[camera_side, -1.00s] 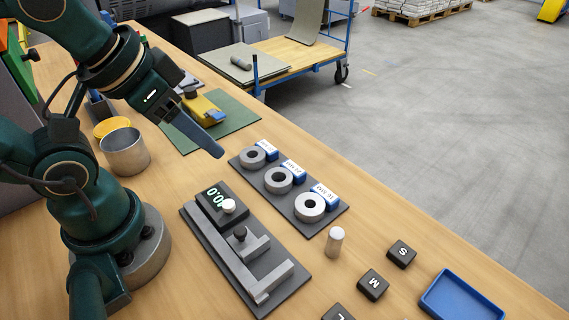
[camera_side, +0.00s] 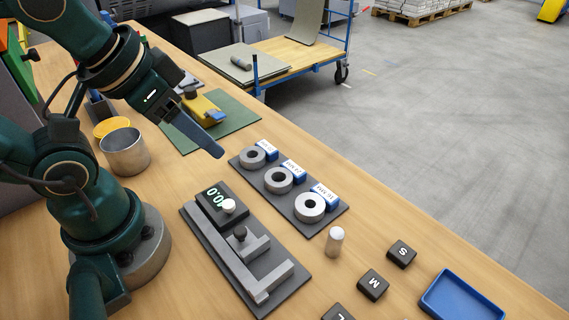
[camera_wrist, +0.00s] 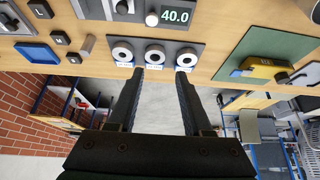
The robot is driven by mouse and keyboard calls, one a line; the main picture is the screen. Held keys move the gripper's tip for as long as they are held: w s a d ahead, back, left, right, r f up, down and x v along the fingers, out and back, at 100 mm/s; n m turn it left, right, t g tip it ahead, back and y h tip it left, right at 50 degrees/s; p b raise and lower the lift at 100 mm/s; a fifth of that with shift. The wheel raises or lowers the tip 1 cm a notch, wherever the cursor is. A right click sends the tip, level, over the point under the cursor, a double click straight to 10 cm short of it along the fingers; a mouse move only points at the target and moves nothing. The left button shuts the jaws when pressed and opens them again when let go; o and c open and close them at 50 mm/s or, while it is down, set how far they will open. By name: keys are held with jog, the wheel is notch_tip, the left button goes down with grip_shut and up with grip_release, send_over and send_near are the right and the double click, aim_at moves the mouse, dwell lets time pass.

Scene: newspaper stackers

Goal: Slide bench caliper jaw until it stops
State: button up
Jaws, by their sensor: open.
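The bench caliper (camera_side: 238,252) lies on a dark plate at the front middle of the bench in the side view. Its sliding jaw (camera_side: 250,247) carries a black knob and stands apart from the fixed end jaw (camera_side: 275,281). Its display box (camera_side: 213,203) has a white knob. In the wrist view the display (camera_wrist: 176,16) reads 40.0, at the top. My gripper (camera_side: 218,150) is above the bench, behind the caliper and near the ring plate. In the wrist view its two fingers (camera_wrist: 159,73) are spread with nothing between them.
Three grey rings with blue labels sit on a dark plate (camera_side: 341,211) right of the caliper. A white-topped cylinder (camera_side: 335,241), several black lettered blocks (camera_side: 373,284) and a blue tray (camera_side: 461,298) lie further right. A metal cup (camera_side: 125,152) and a green mat (camera_side: 240,114) with a yellow tool are behind.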

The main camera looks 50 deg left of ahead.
jog(key=shift+c, duration=0.3)
jog(key=c, duration=0.5)
jog(key=shift+n, duration=0.4)
grip_shut()
jog(key=n+g+y, duration=0.4)
jog(key=n+g, duration=0.1)
jog(key=n, duration=1)
send_over(247, 239)
jog(key=s, duration=0.1)
notch_tip(247, 239, down, 3)
jog(key=x, duration=0.6)
jog(key=d+x, duration=0.1)
jog(key=x, duration=0.2)
jog(key=shift+a+f, duration=0.1)
jog(key=shift+f, duration=0.25)
